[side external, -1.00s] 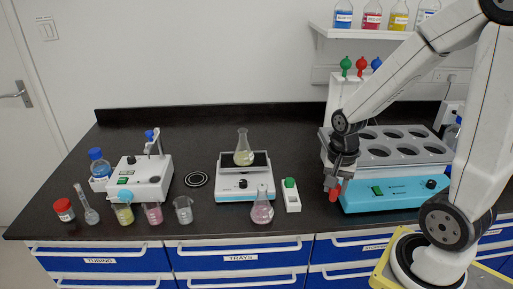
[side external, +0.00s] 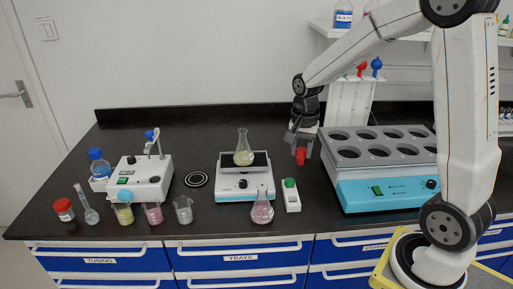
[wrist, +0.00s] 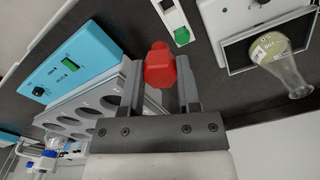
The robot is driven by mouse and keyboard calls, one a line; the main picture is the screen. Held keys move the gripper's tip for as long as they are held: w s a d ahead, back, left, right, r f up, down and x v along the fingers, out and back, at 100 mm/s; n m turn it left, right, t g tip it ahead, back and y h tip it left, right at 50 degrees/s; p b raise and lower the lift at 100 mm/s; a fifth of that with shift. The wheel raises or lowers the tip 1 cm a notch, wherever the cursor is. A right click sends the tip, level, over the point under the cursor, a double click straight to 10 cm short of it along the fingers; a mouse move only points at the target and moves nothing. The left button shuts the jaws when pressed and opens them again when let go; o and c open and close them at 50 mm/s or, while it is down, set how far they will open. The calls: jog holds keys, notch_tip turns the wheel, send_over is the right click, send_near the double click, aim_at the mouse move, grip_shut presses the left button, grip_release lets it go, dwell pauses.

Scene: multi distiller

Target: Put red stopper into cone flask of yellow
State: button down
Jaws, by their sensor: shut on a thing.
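My gripper (side external: 302,146) is shut on the red stopper (side external: 300,157) and holds it in the air above the bench, just left of the blue-based block with round holes. In the wrist view the red stopper (wrist: 160,66) sits between the two fingers. A cone flask with yellowish liquid (side external: 243,150) stands upright on the balance-like device left of my gripper. It also shows at the right of the wrist view (wrist: 280,58). A cone flask with pink liquid (side external: 262,209) stands on the bench in front of that device.
The blue-based block (side external: 385,195) stands right of my gripper. A small white device with a green knob (side external: 290,196) stands between gripper and front edge. A rack with coloured stoppers (side external: 350,100) is behind. Beakers (side external: 153,213) and a stirrer (side external: 140,185) stand left. The bench behind the flask is clear.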

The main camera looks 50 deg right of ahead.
jog(key=w+r, duration=0.4)
jog(key=w, duration=0.7)
jog(key=w+r, duration=0.3)
jog(key=w, duration=0.8)
jog(key=shift+d+r, duration=0.3)
jog(key=shift+r, duration=0.1)
jog(key=shift+f, duration=0.25)
jog(key=shift+f, duration=2.45)
jog(key=shift+f, duration=1.4)
jog(key=shift+c, duration=1.2)
grip_release()
